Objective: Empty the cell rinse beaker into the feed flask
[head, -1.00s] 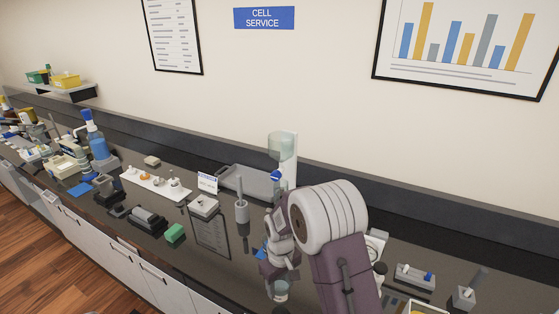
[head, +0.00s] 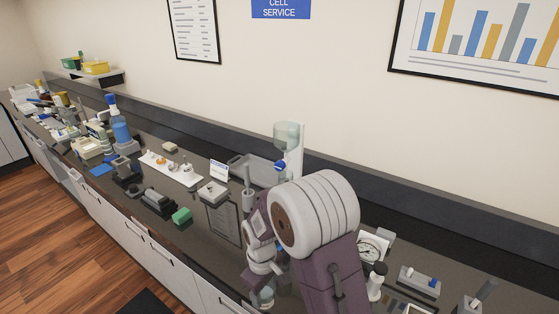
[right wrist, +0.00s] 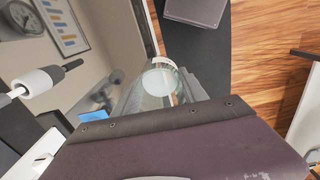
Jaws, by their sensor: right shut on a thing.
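My right gripper (head: 261,284) is low over the front edge of the bench in the head view, largely covered by my own wrist. It is shut on a small clear glass vessel (head: 266,298), seemingly the rinse beaker. In the right wrist view the vessel's round, pale form (right wrist: 160,82) shows between the fingers, with wood floor beyond. Its contents cannot be made out. A clear vessel (head: 289,138) on a white stand with a blue knob is at the back of the bench. I cannot tell which thing is the feed flask. My left gripper is not in view.
A grey tray (head: 262,170), a grey holder with a rod (head: 248,200), a green block (head: 182,216) and a white strip with small parts (head: 172,169) are left of my arm. A dial gauge (head: 369,248) stands to its right. Dark bench shows in front of the tray.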

